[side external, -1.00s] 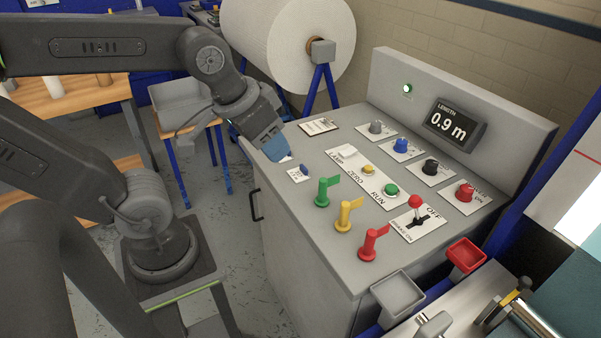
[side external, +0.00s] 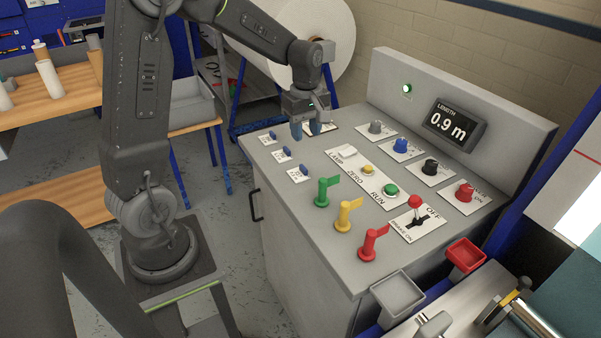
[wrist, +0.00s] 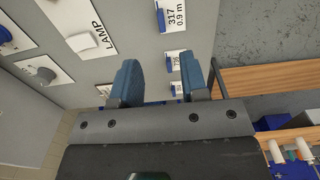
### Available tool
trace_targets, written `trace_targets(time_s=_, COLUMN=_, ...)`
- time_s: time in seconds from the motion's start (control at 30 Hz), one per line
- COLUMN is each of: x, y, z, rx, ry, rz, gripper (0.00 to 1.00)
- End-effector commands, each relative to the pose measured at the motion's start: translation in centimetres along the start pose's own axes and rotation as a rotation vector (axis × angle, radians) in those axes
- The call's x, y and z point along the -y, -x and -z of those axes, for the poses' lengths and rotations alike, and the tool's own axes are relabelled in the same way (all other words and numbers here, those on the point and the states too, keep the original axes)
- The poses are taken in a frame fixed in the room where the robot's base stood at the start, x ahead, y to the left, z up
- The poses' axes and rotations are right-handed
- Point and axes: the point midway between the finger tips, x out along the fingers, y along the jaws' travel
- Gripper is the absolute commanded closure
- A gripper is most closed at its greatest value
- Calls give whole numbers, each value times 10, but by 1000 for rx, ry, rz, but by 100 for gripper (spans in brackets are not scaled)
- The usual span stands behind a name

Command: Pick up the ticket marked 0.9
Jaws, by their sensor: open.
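Three small white tickets with blue clips lie in a row on the grey console top. The ticket marked 317, 0.9 m (wrist: 175,17) is at the top of the wrist view. By its place it is the row's front ticket (side external: 300,174) in the side view, where its print is too small to read. The middle ticket (side external: 284,154) and back ticket (side external: 268,137) also show in the wrist view, their print unclear or partly hidden. My gripper (side external: 306,131) points down, open and empty, behind and right of the 0.9 ticket. Its blue fingers (wrist: 162,80) stand apart.
The LAMP/ZERO/RUN plate (side external: 377,183) and green handle (side external: 323,192) are right of the tickets. Several knobs stand farther back, before the length display (side external: 455,124) reading 0.9 m. A white roll (side external: 335,55) stands behind the console.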

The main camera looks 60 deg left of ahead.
Motion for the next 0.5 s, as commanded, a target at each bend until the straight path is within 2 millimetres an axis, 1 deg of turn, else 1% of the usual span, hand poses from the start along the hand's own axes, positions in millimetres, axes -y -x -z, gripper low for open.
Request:
trace_targets(time_s=0.03, x=1, y=-12, z=-1, rx=3, ry=-1, rz=6, gripper=60)
trace_targets(time_s=0.2, x=1, y=-43, z=-1, rx=2, ry=-3, rz=5, gripper=60)
trace_targets(time_s=0.3, x=1, y=-54, z=-1, rx=1, ry=-4, rz=3, gripper=60)
trace_targets(time_s=0.5, x=1, y=-67, z=-1, rx=1, ry=-4, rz=3, gripper=60)
